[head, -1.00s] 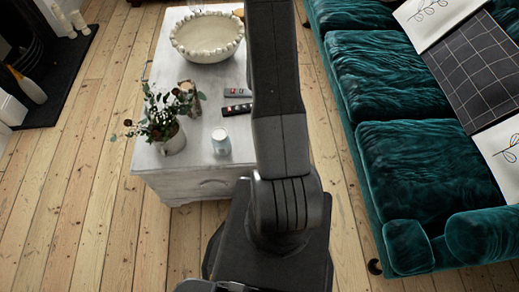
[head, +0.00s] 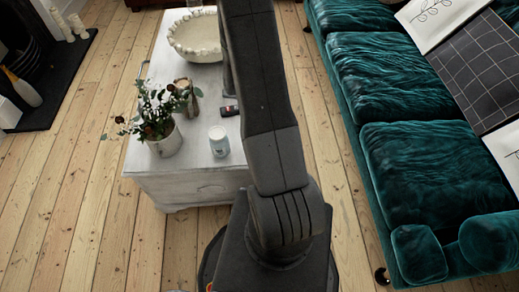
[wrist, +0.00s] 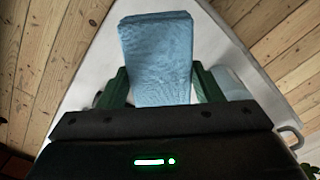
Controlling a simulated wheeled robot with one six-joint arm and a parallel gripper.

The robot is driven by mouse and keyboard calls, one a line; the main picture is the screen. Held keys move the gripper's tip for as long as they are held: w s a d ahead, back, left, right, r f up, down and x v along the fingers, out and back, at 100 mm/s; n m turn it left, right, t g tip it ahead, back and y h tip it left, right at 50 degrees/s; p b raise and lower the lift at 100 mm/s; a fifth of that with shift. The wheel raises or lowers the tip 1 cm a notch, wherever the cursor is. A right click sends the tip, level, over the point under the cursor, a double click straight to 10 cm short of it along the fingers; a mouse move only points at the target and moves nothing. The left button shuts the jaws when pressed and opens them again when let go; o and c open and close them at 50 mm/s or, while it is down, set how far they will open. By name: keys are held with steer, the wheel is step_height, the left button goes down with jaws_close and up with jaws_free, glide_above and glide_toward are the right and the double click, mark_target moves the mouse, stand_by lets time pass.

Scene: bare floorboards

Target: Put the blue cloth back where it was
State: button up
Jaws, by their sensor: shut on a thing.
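The blue cloth (wrist: 158,55) is a folded, flat pale-blue piece in the wrist view. My gripper (wrist: 158,78) is shut on it, with one green finger at each side. Behind the cloth is the white top of the coffee table (wrist: 85,75); I cannot tell how far above it the cloth is. In the head view the coffee table (head: 205,182) stands ahead, and my own arm hides the gripper and the cloth.
A green sofa (head: 420,160) stands at the right. Bare floor (head: 85,185) lies to the left.

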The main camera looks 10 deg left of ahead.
steer(key=shift+s+f, duration=0.15)
steer(key=shift+f, duration=0.4)
step_height(320, 180, down, 9)
steer(key=shift+r+b, duration=0.1)
steer(key=shift+b, duration=0.3)
steer(key=o, duration=0.9)
step_height(320, 180, up, 12)
steer(key=shift+p, duration=0.6)
